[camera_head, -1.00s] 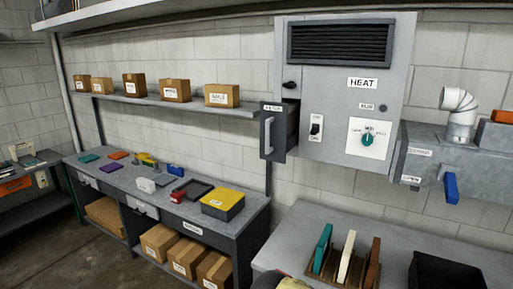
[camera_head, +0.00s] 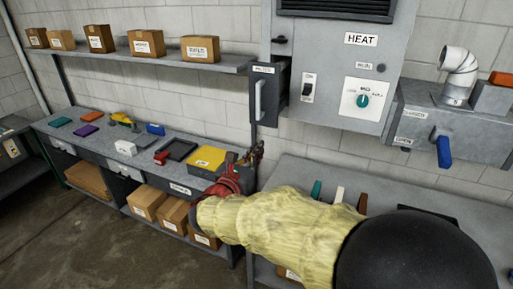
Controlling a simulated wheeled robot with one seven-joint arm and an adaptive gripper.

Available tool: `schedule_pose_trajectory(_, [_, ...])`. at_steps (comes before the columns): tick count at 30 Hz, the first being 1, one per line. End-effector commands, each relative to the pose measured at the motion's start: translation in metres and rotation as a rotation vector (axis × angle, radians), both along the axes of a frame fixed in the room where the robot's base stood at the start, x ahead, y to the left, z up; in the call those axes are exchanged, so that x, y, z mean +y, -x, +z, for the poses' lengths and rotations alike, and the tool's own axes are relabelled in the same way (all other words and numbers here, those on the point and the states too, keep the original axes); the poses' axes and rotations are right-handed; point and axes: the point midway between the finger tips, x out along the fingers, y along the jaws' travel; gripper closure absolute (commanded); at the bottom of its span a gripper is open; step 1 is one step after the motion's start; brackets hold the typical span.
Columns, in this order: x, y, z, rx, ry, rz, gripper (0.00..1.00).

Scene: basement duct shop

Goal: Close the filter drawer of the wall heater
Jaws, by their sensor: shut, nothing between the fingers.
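The wall heater (camera_head: 340,52) is a grey metal box marked HEAT, with a dark vent at its top. Its filter drawer (camera_head: 266,88) is dark grey, juts out at the heater's left side, and has a light vertical handle (camera_head: 259,99). My gripper (camera_head: 259,152) is shut and empty, just below the drawer's front and apart from it in the picture. Its fingers point up and right. My arm, in a yellow sleeve, reaches in from the lower right.
The heater carries an ON switch (camera_head: 307,88) and a teal dial (camera_head: 362,100). A duct with a blue lever (camera_head: 443,151) is at right. A workbench (camera_head: 100,139) with several items and a shelf (camera_head: 140,63) with boxes are at left. My arm partly hides the near table.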

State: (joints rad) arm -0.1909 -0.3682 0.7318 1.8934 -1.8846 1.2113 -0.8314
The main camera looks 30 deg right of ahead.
Motion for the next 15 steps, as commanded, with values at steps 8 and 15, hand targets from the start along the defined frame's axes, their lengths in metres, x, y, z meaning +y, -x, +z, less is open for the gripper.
schedule_pose_trajectory(8, [-0.046, -0.034, 0.001, 0.0, -0.001, -0.005, 1.0])
schedule_pose_trajectory(15, [-0.076, -0.057, 0.001, -0.002, -0.003, -0.004, 1.0])
